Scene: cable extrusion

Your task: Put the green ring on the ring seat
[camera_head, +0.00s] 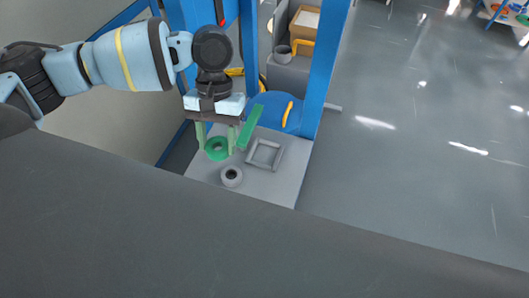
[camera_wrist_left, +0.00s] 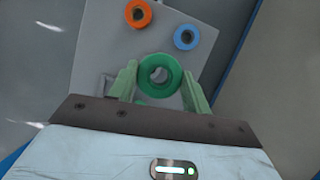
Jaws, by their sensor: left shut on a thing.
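The green ring (camera_head: 216,149) is held between the pale green fingers of my left gripper (camera_head: 216,147). The left wrist view shows the same ring (camera_wrist_left: 160,76) with a finger on each side of it, at the tips of my left gripper (camera_wrist_left: 160,82). A small grey round piece with a dark hole (camera_head: 231,176), which looks like the ring seat, stands on the grey tabletop (camera_head: 205,173), just in front of the ring in the head view. In the left wrist view, grey shows through the ring's hole. The height of the ring above the table is hard to tell. My right gripper is out of view.
A grey square frame (camera_head: 265,154) lies right of the gripper, with a tilted green bar (camera_head: 250,127) close by. Blue posts (camera_head: 325,65) stand behind.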

